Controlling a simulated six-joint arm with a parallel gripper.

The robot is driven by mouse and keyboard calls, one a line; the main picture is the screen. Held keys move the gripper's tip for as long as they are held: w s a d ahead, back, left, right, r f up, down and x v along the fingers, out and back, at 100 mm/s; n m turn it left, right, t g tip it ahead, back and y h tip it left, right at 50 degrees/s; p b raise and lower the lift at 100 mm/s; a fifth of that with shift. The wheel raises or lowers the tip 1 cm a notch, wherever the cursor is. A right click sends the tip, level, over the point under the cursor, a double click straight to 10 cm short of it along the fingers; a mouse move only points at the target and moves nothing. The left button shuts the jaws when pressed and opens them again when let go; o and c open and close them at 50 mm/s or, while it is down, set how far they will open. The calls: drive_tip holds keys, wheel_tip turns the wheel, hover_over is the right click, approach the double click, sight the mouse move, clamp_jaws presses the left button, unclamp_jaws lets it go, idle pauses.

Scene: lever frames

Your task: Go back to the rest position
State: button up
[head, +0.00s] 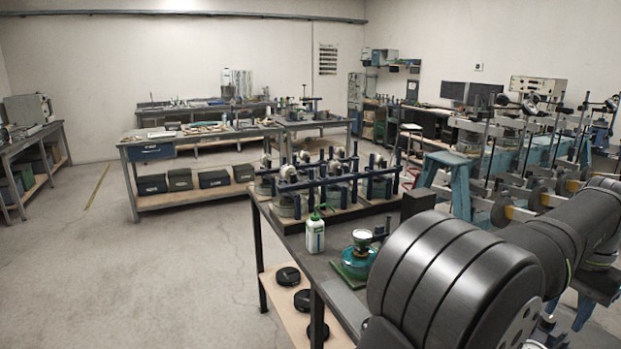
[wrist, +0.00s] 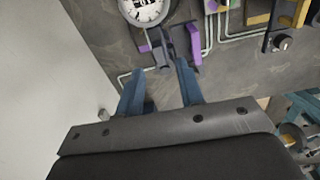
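My gripper (wrist: 160,90) shows in the wrist view, with two blue fingers apart and nothing between them. Beyond the fingertips, a dark lever-like part (wrist: 165,50) stands between two purple pieces on a grey surface. A round white dial gauge (wrist: 145,8) is just above it, cut off by the top edge. I cannot tell whether the fingers touch the lever part. In the head view my large dark arm fills the lower right, and my gripper is not visible there.
In the head view a dark bench (head: 330,245) holds a white bottle with a green cap (head: 315,232), a green gauge device (head: 358,255) and a rack of lever frames (head: 325,185). More lever frames (head: 520,150) crowd the right. Open floor (head: 150,270) lies to the left.

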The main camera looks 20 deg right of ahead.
sight(558, 333)
wheel_tip(558, 333, up, 13)
wheel_tip(558, 333, down, 18)
drive_tip(key=shift+f, duration=0.1)
drive_tip(key=shift+s+n, duration=0.15)
drive_tip(key=shift+n, duration=0.25)
drive_tip(key=shift+s+r+n, duration=0.1)
drive_tip(key=shift+s+n, duration=0.15)
drive_tip(key=shift+n, duration=0.5)
drive_tip(key=shift+s+r+n, duration=0.1)
drive_tip(key=shift+s+n, duration=0.1)
drive_tip(key=shift+n, duration=0.55)
drive_tip(key=shift+o, duration=0.5)
